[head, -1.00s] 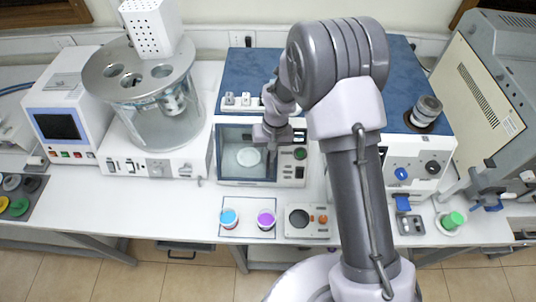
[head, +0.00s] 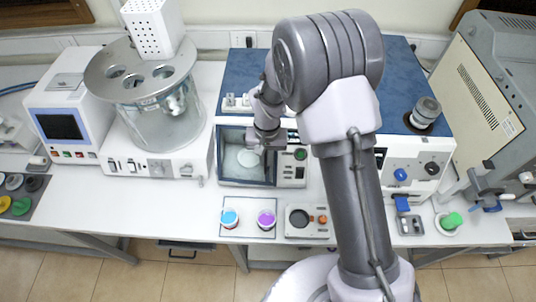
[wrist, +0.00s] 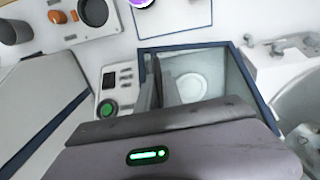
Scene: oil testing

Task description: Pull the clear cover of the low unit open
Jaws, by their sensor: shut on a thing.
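The low unit (head: 292,174) stands at the front of the bench, with a dark blue frame and a control panel at its right. Its clear cover (head: 232,170) lets a white disc inside show through. My gripper (head: 267,148) is at the right side of the window, beside the panel, shut on the cover's edge; the exact grip is partly hidden. In the wrist view, my gripper's fingers (wrist: 160,82) reach over the left side of the blue-framed window (wrist: 243,85), and the white disc shows to their right. How far the cover is open I cannot tell.
A purple-topped jar (head: 266,219) and a blue-topped jar (head: 229,218) stand in front of the unit, beside a small control box (head: 307,221). A glass bath (head: 165,125) is at the left. Open bench lies at the front left.

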